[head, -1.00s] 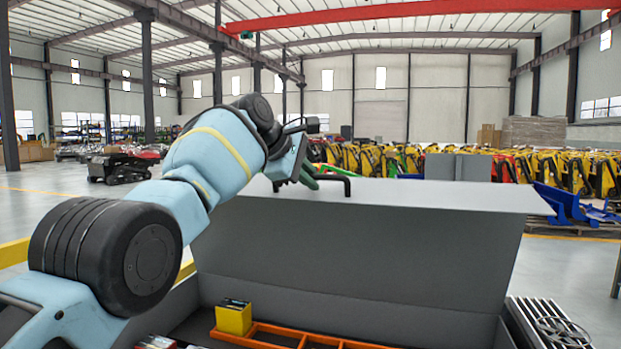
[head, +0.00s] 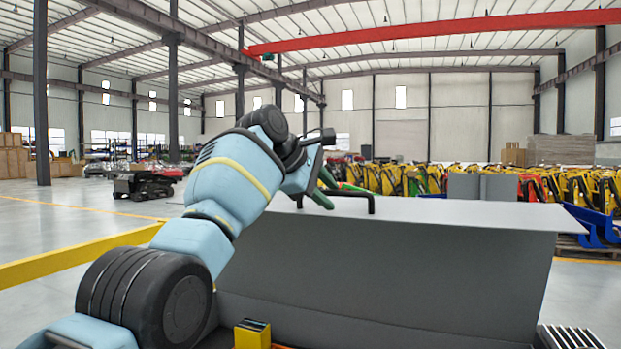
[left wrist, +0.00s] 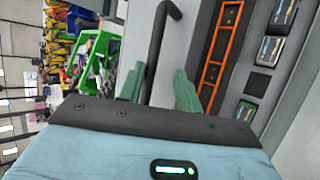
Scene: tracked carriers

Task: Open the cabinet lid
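The cabinet lid (head: 400,262) is a wide grey panel standing raised, with a pale flange along its top edge. A black bar handle (head: 352,193) sits at the left part of that edge and also shows in the left wrist view (left wrist: 163,35). My left gripper (head: 328,186) is at the handle, its arm reaching in from the left. In the left wrist view its green fingers (left wrist: 159,90) are spread apart, with the handle bar running between them, nearer the left finger. Contact cannot be told. My right gripper is not in view.
Inside the cabinet are a yellow box (head: 252,336) and an orange rack (left wrist: 218,55), with dark boxed items (left wrist: 270,50) beside it. A yellow rail (head: 80,262) runs at the left. Rows of yellow machines (head: 410,180) stand far behind the lid; open floor lies left.

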